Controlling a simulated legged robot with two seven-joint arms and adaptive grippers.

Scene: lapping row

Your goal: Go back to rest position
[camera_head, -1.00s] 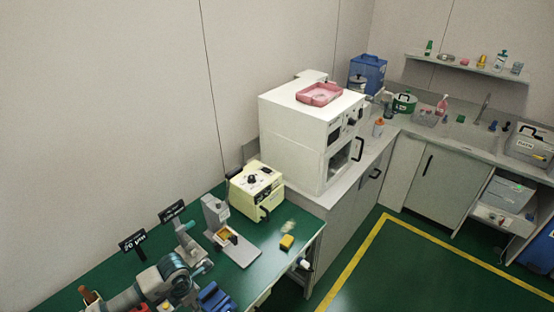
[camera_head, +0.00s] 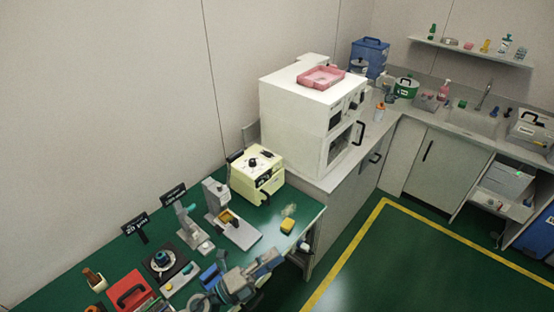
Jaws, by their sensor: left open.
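My left gripper (camera_head: 268,262) shows at the bottom centre of the head view, at the front edge of the green bench (camera_head: 75,277). It is open, and I see nothing held in it. My left arm covers part of a blue object (camera_head: 210,274) beside it. My right gripper is not in view.
On the bench stand a red case (camera_head: 130,290), a lapping device with a dark disc (camera_head: 163,262), a grey stand (camera_head: 215,192), a cream machine (camera_head: 256,174) and a yellow block (camera_head: 287,226). A white oven (camera_head: 300,110) stands behind. The green floor (camera_head: 400,260) at right is clear.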

